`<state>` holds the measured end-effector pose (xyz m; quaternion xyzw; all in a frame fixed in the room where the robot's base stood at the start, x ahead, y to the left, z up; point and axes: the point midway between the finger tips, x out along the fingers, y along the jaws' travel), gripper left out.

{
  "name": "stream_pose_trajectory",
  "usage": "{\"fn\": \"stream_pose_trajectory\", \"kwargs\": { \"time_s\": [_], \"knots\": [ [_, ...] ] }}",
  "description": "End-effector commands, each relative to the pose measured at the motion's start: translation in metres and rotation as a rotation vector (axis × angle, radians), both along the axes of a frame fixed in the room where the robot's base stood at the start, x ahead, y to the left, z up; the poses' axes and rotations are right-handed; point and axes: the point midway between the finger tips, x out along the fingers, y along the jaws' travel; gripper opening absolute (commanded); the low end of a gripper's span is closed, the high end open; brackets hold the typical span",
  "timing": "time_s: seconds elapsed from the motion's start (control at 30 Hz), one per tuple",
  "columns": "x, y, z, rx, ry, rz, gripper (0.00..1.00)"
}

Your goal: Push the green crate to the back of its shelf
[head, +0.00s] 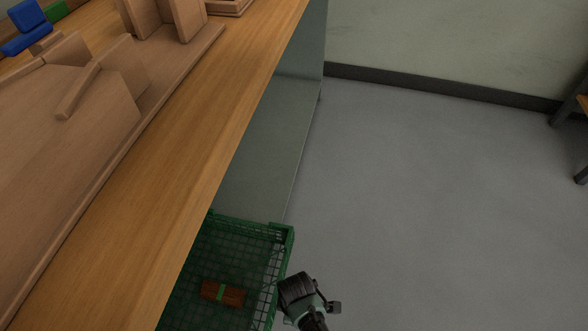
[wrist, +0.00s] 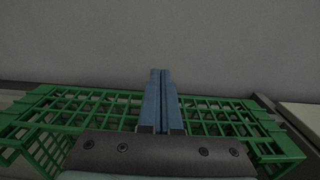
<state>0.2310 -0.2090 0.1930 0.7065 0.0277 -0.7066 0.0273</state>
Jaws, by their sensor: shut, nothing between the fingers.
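The green crate (head: 282,246) is a mesh crate, partly hidden under the wooden bench top in the head view. Its near right side sticks out past the bench edge. A brown bundle with a green band (head: 223,293) lies inside it. My gripper (wrist: 160,72) is shut and empty, its two blue fingers together. In the wrist view the fingers stand in front of the crate's green lattice (wrist: 95,103), which spreads to both sides. In the head view the dark end of my arm is just right of the crate's outer side. Whether the fingers touch the crate cannot be told.
The wooden bench (head: 150,190) covers the left, with wooden pieces and blue and green items on top. The grey floor (head: 420,200) at right is open. Dark furniture legs (head: 570,112) show at the far right.

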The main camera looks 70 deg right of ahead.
Motion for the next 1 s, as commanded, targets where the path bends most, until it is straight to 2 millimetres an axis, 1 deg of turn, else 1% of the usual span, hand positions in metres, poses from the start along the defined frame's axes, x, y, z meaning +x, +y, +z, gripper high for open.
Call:
{"fn": "stream_pose_trajectory", "kwargs": {
  "time_s": [0.03, 0.17, 0.2, 0.3, 0.43, 0.6, 0.9, 1.0],
  "knots": [
    [0.000, -0.001, -0.017, 0.000, 0.000, -0.001, 0.00],
    [0.000, 0.000, -0.038, 0.000, 0.000, 0.000, 0.00],
    [0.006, -0.001, -0.039, -0.003, -0.003, 0.003, 0.00],
    [0.023, 0.001, -0.036, -0.003, -0.003, 0.004, 0.00],
    [0.035, 0.002, -0.034, -0.002, -0.001, 0.003, 0.00],
    [0.040, 0.003, -0.032, -0.002, -0.001, 0.001, 0.00],
    [0.041, 0.003, -0.031, -0.001, -0.001, 0.001, 0.00],
    [0.050, 0.003, -0.031, -0.001, -0.001, 0.004, 0.00]
  ]
}}
